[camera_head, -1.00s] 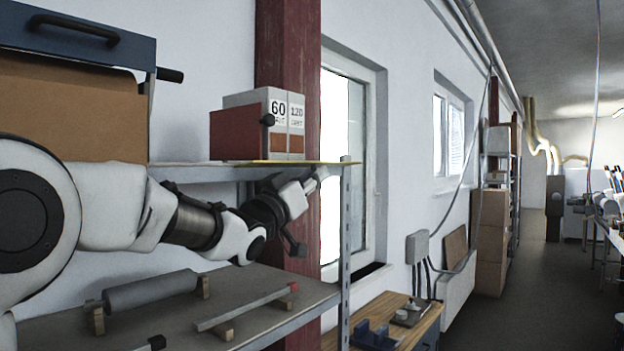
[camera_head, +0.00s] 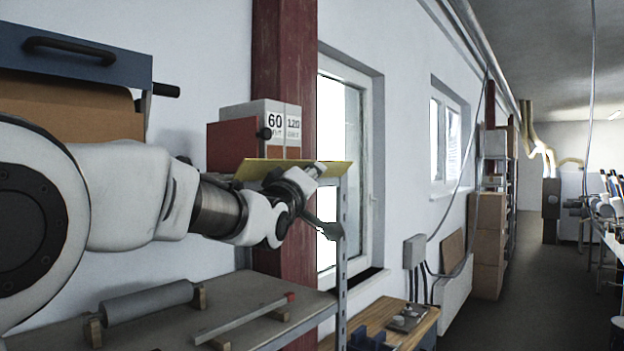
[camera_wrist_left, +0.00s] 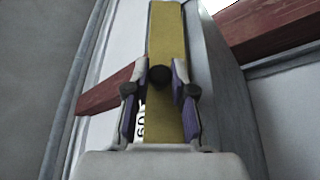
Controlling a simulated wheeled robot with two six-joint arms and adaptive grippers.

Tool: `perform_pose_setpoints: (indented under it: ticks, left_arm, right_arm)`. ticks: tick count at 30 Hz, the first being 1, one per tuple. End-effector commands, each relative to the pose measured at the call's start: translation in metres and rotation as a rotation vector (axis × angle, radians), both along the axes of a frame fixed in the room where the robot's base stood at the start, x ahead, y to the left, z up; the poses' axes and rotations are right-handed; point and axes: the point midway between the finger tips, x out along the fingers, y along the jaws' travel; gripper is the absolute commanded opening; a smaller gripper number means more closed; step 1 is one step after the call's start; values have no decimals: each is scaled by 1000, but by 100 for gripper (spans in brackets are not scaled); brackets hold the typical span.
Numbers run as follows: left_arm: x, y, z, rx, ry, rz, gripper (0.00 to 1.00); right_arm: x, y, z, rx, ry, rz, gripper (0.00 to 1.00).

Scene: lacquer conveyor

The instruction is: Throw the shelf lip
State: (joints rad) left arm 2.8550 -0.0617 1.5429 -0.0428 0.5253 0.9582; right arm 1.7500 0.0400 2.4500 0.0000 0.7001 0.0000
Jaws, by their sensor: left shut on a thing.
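The shelf lip (camera_head: 290,168) is a yellow strip along the front of the upper shelf, tilted so its yellow face shows. My left gripper (camera_head: 318,170) is at its right end. In the left wrist view the yellow lip (camera_wrist_left: 166,30) runs lengthwise between the purple-padded fingers of my left gripper (camera_wrist_left: 160,80). A round black knob (camera_wrist_left: 160,76) sits between the fingertips, which are shut on the lip at this knob. My right gripper is not in view.
A red and grey box marked 60 and 120 (camera_head: 285,118) stands on the upper shelf behind the lip. The lower shelf (camera_head: 185,320) holds a grey roller (camera_head: 148,302) and a red-tipped bar (camera_head: 245,317). A metal post (camera_head: 341,255) rises at the shelf's right end.

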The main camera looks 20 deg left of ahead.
Motion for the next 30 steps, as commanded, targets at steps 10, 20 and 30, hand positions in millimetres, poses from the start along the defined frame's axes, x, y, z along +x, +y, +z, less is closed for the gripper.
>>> perform_pose_setpoints:
  ticks: [10,20,30]
  left_arm:
    - [0,3,20,-309,106,-1,0]
    - [3,10,31,-565,200,0,0]
    - [5,14,34,-703,251,1,0]
  right_arm:
    - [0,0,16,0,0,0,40]
    - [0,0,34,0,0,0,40]
    - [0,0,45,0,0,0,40]
